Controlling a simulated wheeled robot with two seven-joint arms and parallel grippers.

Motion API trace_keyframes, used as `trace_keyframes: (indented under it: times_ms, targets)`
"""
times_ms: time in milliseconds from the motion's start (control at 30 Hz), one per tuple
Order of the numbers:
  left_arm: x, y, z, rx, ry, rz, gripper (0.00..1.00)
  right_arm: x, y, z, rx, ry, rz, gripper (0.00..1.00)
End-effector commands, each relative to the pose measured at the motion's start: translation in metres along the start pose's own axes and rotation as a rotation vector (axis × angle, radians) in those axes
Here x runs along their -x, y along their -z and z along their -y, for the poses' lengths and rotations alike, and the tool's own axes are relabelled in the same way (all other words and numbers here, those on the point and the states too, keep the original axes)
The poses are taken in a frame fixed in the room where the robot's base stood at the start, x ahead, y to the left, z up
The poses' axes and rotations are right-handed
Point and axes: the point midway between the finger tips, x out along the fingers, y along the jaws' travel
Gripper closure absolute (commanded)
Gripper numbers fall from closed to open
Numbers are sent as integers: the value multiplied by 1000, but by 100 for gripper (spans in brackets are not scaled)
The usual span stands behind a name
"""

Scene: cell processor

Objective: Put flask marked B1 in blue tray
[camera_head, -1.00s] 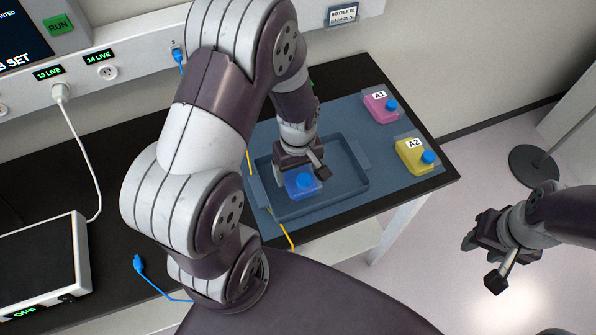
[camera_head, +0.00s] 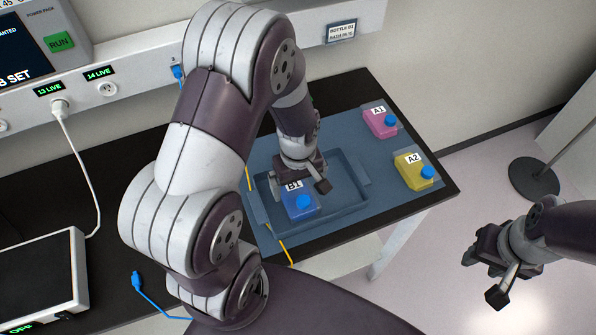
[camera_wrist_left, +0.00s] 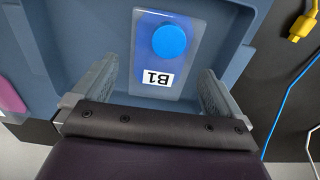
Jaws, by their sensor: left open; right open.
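The flask marked B1 (camera_head: 298,204), blue with a round blue cap and a white label, lies in the left part of the blue tray (camera_head: 350,208). In the left wrist view the flask (camera_wrist_left: 165,60) rests on the tray floor, label towards my gripper. My left gripper (camera_head: 300,178) is open, just behind the flask in the head view; in the wrist view its fingers (camera_wrist_left: 160,98) are spread either side of the flask's near end, apart from it. My right gripper (camera_head: 484,262) is open and empty, off the table to the right.
A yellow cable (camera_head: 283,248) runs by the tray's left side. A blue-plugged cable (camera_head: 137,283) lies on the black table.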

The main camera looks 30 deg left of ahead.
Motion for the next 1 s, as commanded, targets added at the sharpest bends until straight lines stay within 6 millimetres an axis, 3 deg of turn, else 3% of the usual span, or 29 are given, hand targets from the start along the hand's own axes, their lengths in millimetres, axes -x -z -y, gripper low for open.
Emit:
trace_keyframes:
  times_ms: [200, 400, 467, 600, 700, 1000]
  targets:
    - [57, 1, -1, 0, -5, -5, 0, -6, -1, 0, 0, 0, 0, 57]
    - [87, -1, 0, -21, -3, -3, 0, -7, -1, 0, 0, 0, 0, 57]
    - [91, -8, 2, -139, -12, -12, 0, -7, -1, 0, 0, 0, 0, 57]
    - [91, -33, 10, -612, -44, -66, 0, -7, -1, 0, 0, 0, 0, 57]
    - [89, -44, 15, -831, -54, -99, 0, -7, -1, 0, 0, 0, 0, 57]
    - [89, -46, 16, -888, -55, -108, 0, -7, -1, 0, 0, 0, 0, 57]
